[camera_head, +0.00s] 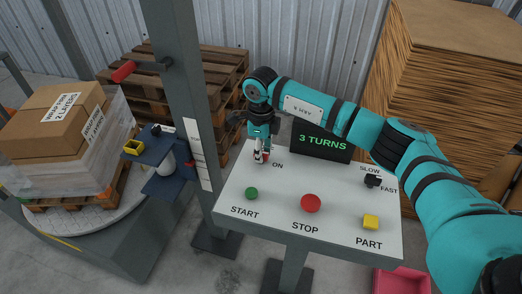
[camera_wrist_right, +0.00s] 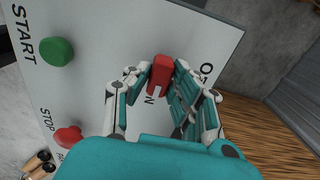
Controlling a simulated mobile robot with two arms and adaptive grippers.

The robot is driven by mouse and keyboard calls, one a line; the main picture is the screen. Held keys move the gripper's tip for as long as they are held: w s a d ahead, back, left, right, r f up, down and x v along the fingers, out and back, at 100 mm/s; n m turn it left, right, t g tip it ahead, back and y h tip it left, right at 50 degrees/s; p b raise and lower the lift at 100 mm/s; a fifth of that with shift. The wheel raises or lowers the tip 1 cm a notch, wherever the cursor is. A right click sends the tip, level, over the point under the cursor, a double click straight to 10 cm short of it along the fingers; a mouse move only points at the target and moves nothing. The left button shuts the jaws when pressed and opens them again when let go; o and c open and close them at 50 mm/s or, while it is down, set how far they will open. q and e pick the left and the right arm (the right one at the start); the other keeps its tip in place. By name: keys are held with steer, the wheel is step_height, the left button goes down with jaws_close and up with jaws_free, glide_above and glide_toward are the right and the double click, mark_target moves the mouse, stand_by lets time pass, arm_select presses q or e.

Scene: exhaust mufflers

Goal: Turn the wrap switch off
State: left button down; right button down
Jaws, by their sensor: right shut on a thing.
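The wrap switch is a red lever (camera_wrist_right: 161,68) on the pale control panel (camera_head: 290,181), which has an ON label beside it. My right gripper (camera_head: 262,155) is down at the panel's upper left. In the right wrist view its fingers (camera_wrist_right: 160,82) close on the red lever from both sides. The lever's base and part of the lettering are hidden by the fingers. A display (camera_head: 321,142) at the back of the panel reads 3 TURNS. My left gripper is not in view.
The panel also has a green START button (camera_head: 251,193), a red STOP button (camera_head: 310,203), a yellow PART button (camera_head: 371,222) and a black SLOW/FAST knob (camera_head: 373,180). A grey post (camera_head: 183,80) stands left of the panel. A wrapped pallet load (camera_head: 65,135) is further left.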

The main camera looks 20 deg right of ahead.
steer(key=shift+n+b, duration=0.3)
steer(key=shift+b, duration=0.25)
steer(key=n+b, duration=0.3)
steer(key=b, duration=0.1)
steer(key=shift+f+n, duration=0.15)
steer(key=shift+n, duration=0.25)
steer(key=n+b, duration=0.4)
steer(key=n, duration=0.1)
steer(key=n+b, duration=0.2)
steer(key=n, duration=0.2)
steer(key=shift+r, duration=0.2)
steer(key=shift+r+n+b, duration=0.1)
steer(key=shift+n+b, duration=0.45)
steer(key=shift+n, duration=1.65)
steer(key=c, duration=1.2)
jaws_free()
steer(key=shift+o, duration=0.2)
